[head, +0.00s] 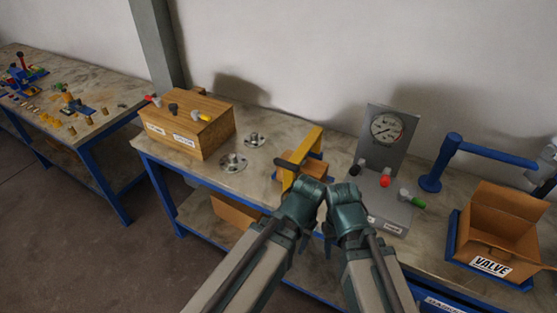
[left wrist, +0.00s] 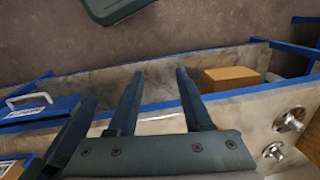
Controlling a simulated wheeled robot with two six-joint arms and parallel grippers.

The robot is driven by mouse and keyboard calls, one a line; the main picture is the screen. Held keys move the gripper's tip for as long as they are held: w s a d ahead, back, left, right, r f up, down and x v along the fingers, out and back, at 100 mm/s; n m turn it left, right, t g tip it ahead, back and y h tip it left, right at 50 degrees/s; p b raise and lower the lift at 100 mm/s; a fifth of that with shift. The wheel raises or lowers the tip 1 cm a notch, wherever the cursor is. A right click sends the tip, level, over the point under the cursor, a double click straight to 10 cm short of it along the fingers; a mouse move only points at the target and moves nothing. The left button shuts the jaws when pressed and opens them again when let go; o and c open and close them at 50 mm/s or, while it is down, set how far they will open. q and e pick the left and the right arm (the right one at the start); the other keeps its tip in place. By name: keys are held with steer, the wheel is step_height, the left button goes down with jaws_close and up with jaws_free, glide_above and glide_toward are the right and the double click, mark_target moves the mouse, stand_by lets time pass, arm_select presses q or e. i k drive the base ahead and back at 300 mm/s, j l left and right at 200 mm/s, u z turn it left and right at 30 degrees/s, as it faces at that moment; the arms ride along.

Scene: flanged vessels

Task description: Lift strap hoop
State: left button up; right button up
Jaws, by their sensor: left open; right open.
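A yellow strap hoop (head: 305,149) arches over a wooden block (head: 313,168) on a blue base in the middle of the bench in the head view. A dark bar or handle (head: 286,163) is at its near side. My left gripper (head: 302,202) is just in front of the hoop's near end and partly covers that area. In the left wrist view its two fingers (left wrist: 160,92) are apart with nothing between them. My right gripper (head: 346,208) is close beside it on the right, in front of the bench; its fingertips are mostly hidden. I cannot see contact with the hoop.
A wooden box (head: 190,128) with knobs and two round metal flanges (head: 233,162) stand left of the hoop. A grey gauge panel (head: 386,135) with coloured knobs is close on the right. A blue post (head: 432,170) and a VALVE box (head: 494,235) stand farther right.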

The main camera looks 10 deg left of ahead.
mark_target(312, 142)
steer(key=i+j+z, duration=0.2)
steer(key=j, duration=0.45)
steer(key=i+j+z, duration=0.15)
steer(key=j, duration=0.5)
steer(key=j+z, duration=0.2)
steer(key=j, duration=0.45)
steer(key=l, duration=0.65)
